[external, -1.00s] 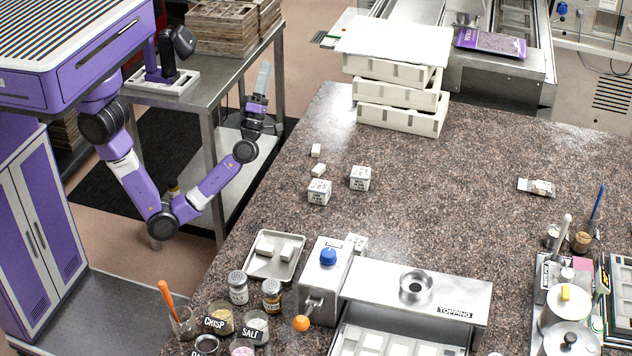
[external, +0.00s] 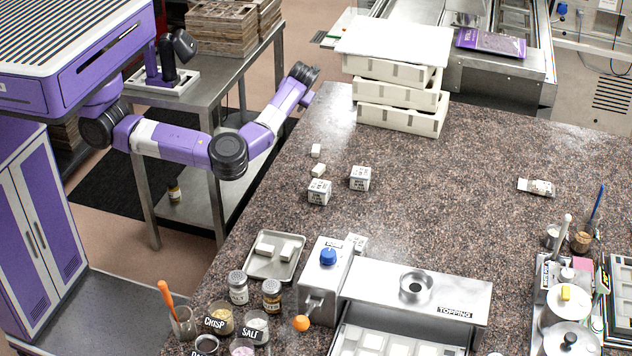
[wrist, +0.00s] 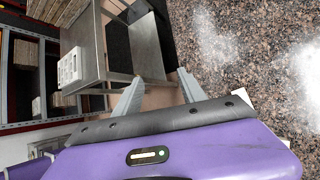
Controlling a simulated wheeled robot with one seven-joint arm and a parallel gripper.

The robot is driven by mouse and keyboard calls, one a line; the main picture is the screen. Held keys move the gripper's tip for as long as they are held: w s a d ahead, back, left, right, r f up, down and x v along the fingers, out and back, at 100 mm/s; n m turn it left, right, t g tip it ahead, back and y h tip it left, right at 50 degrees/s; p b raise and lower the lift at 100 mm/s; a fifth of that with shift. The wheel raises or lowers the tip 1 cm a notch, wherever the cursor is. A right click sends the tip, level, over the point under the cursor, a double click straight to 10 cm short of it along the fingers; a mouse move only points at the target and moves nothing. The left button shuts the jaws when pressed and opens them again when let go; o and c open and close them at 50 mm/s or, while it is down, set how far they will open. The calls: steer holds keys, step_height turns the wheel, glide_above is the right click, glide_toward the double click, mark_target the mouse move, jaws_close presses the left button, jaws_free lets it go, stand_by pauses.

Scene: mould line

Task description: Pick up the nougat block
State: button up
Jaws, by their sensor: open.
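Two small white blocks lie on the speckled counter left of centre, one farther back (external: 316,150) and one nearer (external: 319,170). Two more pale blocks lie on a small metal tray (external: 262,272), one left (external: 264,250) and one right (external: 287,252). No readable label tells which is the nougat block. My gripper (wrist: 158,90) shows two grey fingers spread apart with nothing between them in the wrist view. In the external view my arm's end is by the counter's far left edge, away from all the blocks; the fingers cannot be made out there.
Two white lettered cubes, one left (external: 319,192) and one right (external: 360,178), stand near the small blocks. Stacked cream trays (external: 400,119) stand at the back. A topping machine (external: 417,292) and jars (external: 238,288) fill the front. The counter's middle right is mostly clear.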

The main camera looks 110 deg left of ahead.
steer(key=w+d+f+t+h, duration=0.2)
steer(key=w+d+t+h, duration=0.1)
steer(key=w+d, duration=0.4)
steer(key=m+t+h, duration=0.1)
steer(key=t+h, duration=0.1)
steer(key=h, duration=0.2)
glide_above(319, 167)
step_height(319, 167, down, 2)
steer(key=shift+d+f, duration=0.1)
steer(key=shift+d, duration=0.05)
steer(key=shift+s+d+f+g, duration=0.15)
steer(key=shift+f+g, duration=0.1)
steer(key=shift+g, duration=0.05)
steer(key=shift+f, duration=0.9)
steer(key=shift+a+f, duration=0.15)
steer(key=shift+f, duration=1.25)
steer(key=shift+a+f, duration=0.15)
steer(key=shift+f, duration=1.2)
steer(key=shift+c, duration=0.5)
jaws_close()
